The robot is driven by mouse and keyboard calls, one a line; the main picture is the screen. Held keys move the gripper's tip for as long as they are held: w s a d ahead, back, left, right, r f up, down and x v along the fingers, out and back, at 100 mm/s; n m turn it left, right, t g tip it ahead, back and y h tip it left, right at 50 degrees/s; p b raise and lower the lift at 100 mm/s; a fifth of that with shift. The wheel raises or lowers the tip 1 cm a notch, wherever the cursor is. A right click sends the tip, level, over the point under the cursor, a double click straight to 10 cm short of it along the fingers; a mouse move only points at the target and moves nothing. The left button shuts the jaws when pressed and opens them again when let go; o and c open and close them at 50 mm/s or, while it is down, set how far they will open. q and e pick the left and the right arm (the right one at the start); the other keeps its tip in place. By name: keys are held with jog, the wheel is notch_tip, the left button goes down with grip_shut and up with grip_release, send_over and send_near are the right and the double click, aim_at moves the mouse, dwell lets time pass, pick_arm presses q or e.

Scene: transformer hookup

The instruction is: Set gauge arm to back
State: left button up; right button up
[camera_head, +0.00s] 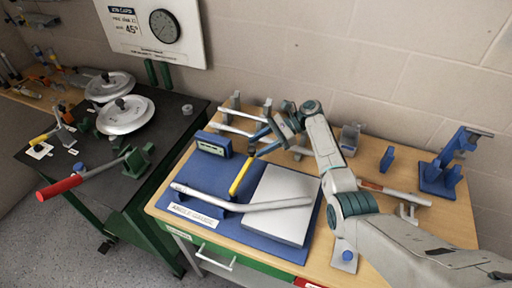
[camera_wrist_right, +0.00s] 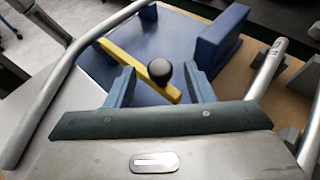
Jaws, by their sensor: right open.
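The blue angle gauge base (camera_head: 190,180) lies on the wooden bench top, with a white label at its front left. Its yellow arm (camera_head: 241,178) runs slantwise between a blue block with a greenish display (camera_head: 213,144) and a pale flat plate (camera_head: 283,205). My right gripper (camera_head: 260,143) is open above the far end of the arm. In the wrist view its blue fingertips (camera_wrist_right: 159,77) stand either side of the knob, apparently not touching it. My left gripper is out of view.
A bent grey pipe (camera_head: 245,204) lies across the gauge base and plate. Metal rods in holders (camera_head: 235,130) stand behind the gauge. A blue stand (camera_head: 438,178) is at the bench's right. A dark table (camera_head: 100,165) with round metal discs is on the left.

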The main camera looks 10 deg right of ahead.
jog(key=b+v, duration=0.2)
jog(key=v, duration=0.7)
jog(key=shift+b, duration=0.3)
jog(key=shift+w+f, duration=0.1)
jog(key=shift+f, duration=0.05)
